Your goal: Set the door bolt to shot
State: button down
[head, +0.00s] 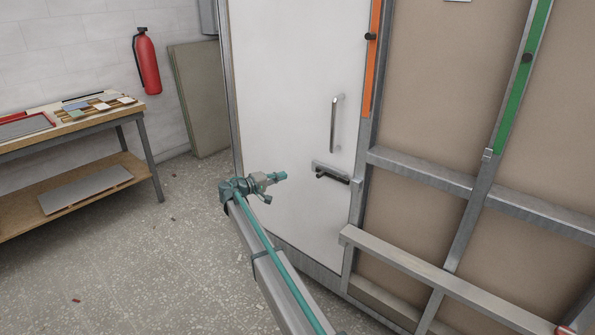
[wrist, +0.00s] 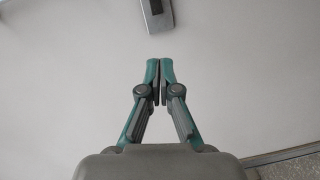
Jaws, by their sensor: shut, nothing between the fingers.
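The white door (head: 285,115) fills the middle of the head view. A door bolt (head: 332,174) with a dark bar on a pale metal plate sits low on its right side, near the frame post. I cannot tell whether the bar's end enters the post. My gripper (head: 285,175) is teal and grey, to the left of the bolt and apart from it. In the wrist view, my gripper (wrist: 160,62) is shut and empty before the plain white door. One end of a metal fitting with a dark part, likely the bolt (wrist: 156,10), shows above the fingertips, cut off by the edge.
A chrome pull handle (head: 336,123) stands upright above the bolt. To the right are metal frame rails (head: 420,172) with an orange strip (head: 373,75) and a green strip (head: 524,80). A workbench (head: 75,135) and a fire extinguisher (head: 147,65) are at left. Open floor lies between.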

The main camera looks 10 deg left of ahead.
jog(key=shift+s+d+r, duration=0.15)
jog(key=shift+d+r, duration=0.1)
jog(key=shift+r, duration=0.1)
jog(key=p, duration=0.1)
send_near(320, 170)
jog(key=w, duration=0.1)
jog(key=w+d, duration=0.2)
jog(key=w, duration=0.1)
jog(key=shift+w+f, duration=0.1)
jog(key=shift+w, duration=0.05)
jog(key=shift+s+d+f, duration=0.2)
jog(key=shift+s+d, duration=0.1)
jog(key=shift+d, duration=0.3)
